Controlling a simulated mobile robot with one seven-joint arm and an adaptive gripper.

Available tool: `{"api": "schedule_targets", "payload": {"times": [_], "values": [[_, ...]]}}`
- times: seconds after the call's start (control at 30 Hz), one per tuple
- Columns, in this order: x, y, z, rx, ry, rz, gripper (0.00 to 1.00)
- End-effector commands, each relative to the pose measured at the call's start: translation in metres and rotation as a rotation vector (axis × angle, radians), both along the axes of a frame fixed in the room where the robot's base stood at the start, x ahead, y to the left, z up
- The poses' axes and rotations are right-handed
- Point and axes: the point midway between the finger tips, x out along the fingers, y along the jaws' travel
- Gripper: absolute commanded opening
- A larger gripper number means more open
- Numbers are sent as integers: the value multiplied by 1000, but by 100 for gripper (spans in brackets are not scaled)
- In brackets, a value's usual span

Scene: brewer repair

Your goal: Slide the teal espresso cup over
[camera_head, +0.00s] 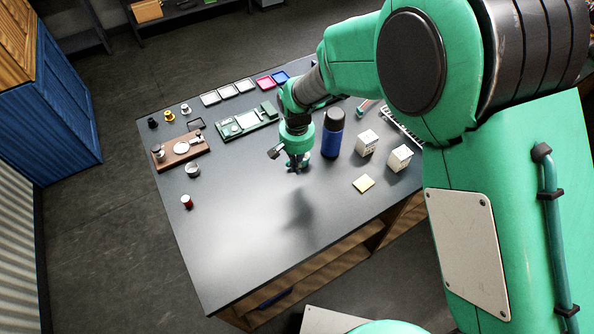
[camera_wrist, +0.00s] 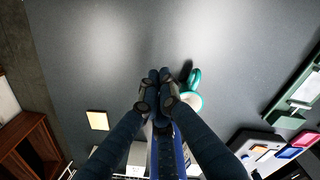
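The teal espresso cup (camera_wrist: 192,101) stands on the dark table, just to the right of my fingertips in the wrist view. Its pale inside faces the camera, and its teal handle (camera_wrist: 194,78) points up in that picture. In the head view the cup is largely hidden behind my gripper (camera_head: 297,168). In the wrist view my gripper (camera_wrist: 159,76) has its fingers together with nothing visible between the tips. The fingers are low over the table beside the cup; I cannot tell whether they touch it.
A dark blue bottle (camera_head: 332,132) stands close to the right of my gripper. White boxes (camera_head: 367,143) and a yellow note pad (camera_head: 363,183) lie further right. A green device (camera_head: 248,121) is behind, a wooden tray (camera_head: 171,153) at left. The front table (camera_head: 255,245) is clear.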

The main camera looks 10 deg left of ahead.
Motion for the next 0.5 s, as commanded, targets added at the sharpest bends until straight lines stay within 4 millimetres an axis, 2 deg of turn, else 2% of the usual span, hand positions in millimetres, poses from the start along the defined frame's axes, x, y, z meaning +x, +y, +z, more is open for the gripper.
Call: {"api": "schedule_targets", "payload": {"times": [0.03, 0.2, 0.5], "values": [[1, 1, 10, 1, -2, 0, 0], [0, 0, 32, 0, 0, 0, 0], [0, 0, 47, 0, 0, 0, 0]]}}
